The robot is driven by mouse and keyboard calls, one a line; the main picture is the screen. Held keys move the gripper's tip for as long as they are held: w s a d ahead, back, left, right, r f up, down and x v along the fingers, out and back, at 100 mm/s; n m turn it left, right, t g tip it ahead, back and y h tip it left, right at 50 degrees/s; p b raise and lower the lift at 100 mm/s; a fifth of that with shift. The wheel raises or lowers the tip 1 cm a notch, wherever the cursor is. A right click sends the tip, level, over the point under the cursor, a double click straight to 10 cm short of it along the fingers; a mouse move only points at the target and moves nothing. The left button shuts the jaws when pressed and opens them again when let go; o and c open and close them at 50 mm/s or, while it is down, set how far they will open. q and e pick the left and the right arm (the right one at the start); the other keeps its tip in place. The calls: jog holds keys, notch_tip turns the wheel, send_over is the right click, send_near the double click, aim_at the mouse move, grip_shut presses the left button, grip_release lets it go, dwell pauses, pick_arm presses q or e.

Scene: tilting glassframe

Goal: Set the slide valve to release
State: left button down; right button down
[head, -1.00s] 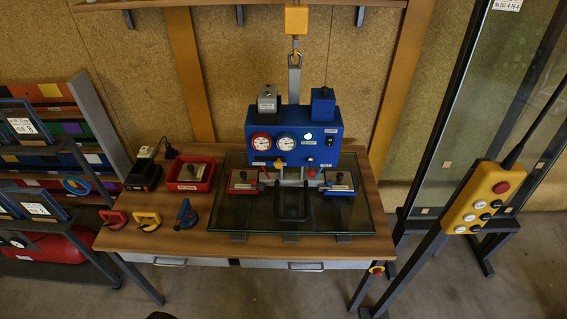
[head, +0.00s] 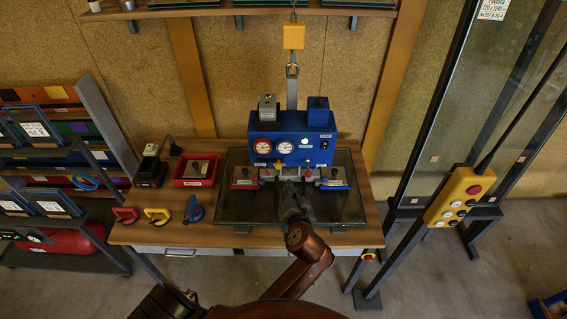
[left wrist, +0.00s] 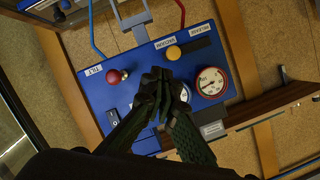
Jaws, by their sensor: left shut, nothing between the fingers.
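The slide valve's yellow knob (left wrist: 173,53) is on the blue control box (left wrist: 130,80) in the left wrist view. It sits at one end of a dark slot, by a label that seems to read VACUUM; the slot runs away from it toward a label that seems to read RELEASE. The knob also shows small in the head view (head: 279,163), on the box's lower front. My left gripper (left wrist: 160,76) is shut and empty, its fingertips in front of the panel beside the knob; contact cannot be told. My right gripper is not in view.
A red knob (left wrist: 117,76) labelled TILT and a gauge (left wrist: 210,83) flank my fingers. The box (head: 292,135) hangs over a glass pane (head: 240,207) on the table. Red (head: 247,176) and blue (head: 333,177) pads flank my gripper. A yellow pendant (head: 459,197) stands right.

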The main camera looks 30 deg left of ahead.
pick_arm(q)
jog(key=shift+t+y, duration=0.5)
jog(key=shift+y, duration=0.1)
jog(key=r, duration=0.1)
jog(key=d+r, duration=0.1)
jog(key=r, duration=0.1)
jog(key=w+r, duration=0.1)
jog(key=shift+d+r, duration=0.2)
jog(key=shift+r, duration=0.15)
jog(key=p, duration=0.3)
send_near(282, 157)
jog(key=x, duration=0.4)
jog(key=shift+a, duration=0.15)
